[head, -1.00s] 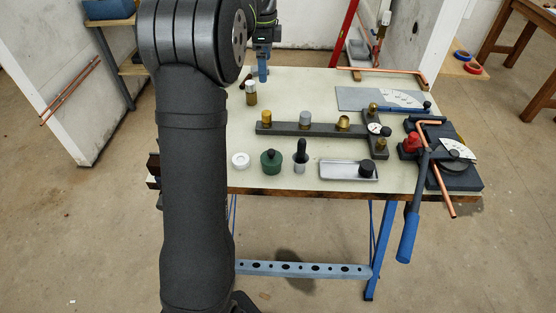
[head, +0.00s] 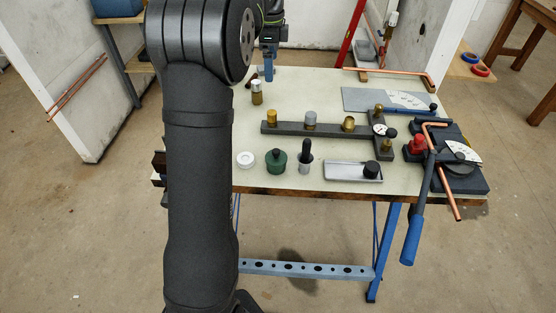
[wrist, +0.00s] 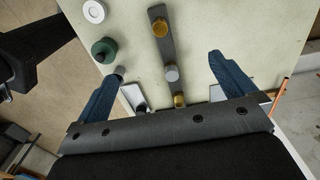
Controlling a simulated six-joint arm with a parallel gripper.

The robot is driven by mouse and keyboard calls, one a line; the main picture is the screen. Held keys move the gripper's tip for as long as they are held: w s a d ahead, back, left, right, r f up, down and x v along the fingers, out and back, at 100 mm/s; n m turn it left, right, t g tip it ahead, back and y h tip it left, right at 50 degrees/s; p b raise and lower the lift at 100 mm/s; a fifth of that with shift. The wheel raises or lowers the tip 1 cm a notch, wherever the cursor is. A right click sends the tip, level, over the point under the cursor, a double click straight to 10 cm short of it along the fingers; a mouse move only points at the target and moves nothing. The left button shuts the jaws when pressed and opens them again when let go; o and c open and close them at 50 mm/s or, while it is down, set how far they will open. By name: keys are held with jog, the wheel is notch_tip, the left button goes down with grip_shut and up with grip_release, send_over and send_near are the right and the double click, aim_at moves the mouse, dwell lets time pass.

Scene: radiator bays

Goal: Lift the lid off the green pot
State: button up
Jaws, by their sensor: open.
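The green pot (head: 276,165) stands upright near the front edge of the table, between a white ring and a small grey cup. Its dark green lid (head: 276,154) with a dark knob sits on top. The pot also shows at the upper left of the wrist view (wrist: 104,52), beyond the left finger. My gripper (head: 268,72) is over the back left of the table, well apart from the pot. In the wrist view my gripper (wrist: 166,63) has its two blue fingers spread wide with nothing held between them.
The white ring (head: 245,160) and the grey cup with a black handle (head: 304,164) flank the pot. A dark bar with brass fittings (head: 330,129) lies behind. A metal tray (head: 345,173) and a pipe bender (head: 445,165) are to the right.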

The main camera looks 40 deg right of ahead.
jog(key=c, duration=0.4)
jog(key=shift+o, duration=0.2)
jog(key=shift+s, duration=0.1)
jog(key=n, duration=0.9)
send_over(276, 150)
jog(key=f, duration=0.9)
jog(key=a+f, duration=0.1)
jog(key=f, duration=0.3)
jog(key=shift+f, duration=0.25)
jog(key=shift+d+f, duration=0.15)
jog(key=shift+f, duration=0.75)
jog(key=shift+d+f, duration=0.2)
jog(key=shift+f, duration=0.7)
jog(key=shift+d+f, duration=0.15)
jog(key=shift+f, duration=0.75)
